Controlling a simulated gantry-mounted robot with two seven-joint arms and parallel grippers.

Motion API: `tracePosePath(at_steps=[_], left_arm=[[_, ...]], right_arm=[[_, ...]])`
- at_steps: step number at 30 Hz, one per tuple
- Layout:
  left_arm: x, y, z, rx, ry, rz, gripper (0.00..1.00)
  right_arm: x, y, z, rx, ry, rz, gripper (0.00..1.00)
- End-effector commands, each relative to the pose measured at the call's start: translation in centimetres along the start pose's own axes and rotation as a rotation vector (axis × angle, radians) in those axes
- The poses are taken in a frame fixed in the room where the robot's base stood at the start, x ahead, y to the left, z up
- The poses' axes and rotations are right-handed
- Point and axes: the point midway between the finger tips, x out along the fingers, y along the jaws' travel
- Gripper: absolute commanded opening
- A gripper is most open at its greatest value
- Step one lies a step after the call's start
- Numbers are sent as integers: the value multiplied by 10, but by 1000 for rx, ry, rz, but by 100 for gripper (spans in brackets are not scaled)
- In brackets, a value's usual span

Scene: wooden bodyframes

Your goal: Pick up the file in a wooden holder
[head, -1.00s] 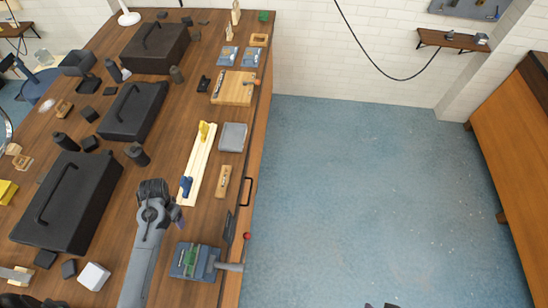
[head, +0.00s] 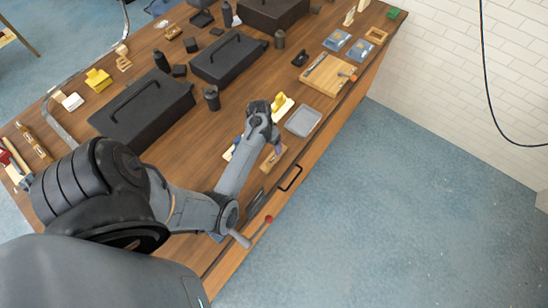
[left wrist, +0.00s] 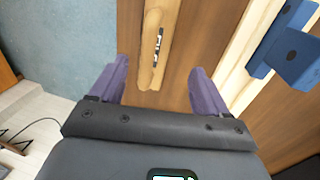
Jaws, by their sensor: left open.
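A small wooden holder with a thin dark and silver piece in it, which looks like the file, lies on the workbench. The holder (head: 269,171) is partly covered by my left arm in the head view. In the left wrist view the wooden holder (left wrist: 150,72) runs lengthwise between the purple fingers, with the file (left wrist: 157,46) farther up on it. My left gripper (left wrist: 158,88) is open and empty above the bench, its fingers apart on either side of the holder's line. In the head view the left gripper (head: 271,151) hangs over the holder. My right gripper is out of view.
A pale wooden strip with a blue clamp (left wrist: 297,60) lies beside the holder. The bench edge and a black drawer handle (head: 290,178) are close by.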

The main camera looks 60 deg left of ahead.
Motion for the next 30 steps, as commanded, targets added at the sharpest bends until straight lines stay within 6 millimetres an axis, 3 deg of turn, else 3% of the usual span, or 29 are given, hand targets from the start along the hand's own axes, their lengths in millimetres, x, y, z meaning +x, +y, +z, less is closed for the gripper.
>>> tracePosePath(at_steps=[7,16,26,30], left_arm=[[14,4,0,1,-2,2,76],[50,8,-2,1,0,2,76],[56,8,-1,1,1,1,76],[56,8,-1,1,1,1,56]], right_arm=[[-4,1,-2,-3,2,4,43],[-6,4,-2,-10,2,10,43],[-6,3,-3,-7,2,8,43],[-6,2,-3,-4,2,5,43]])
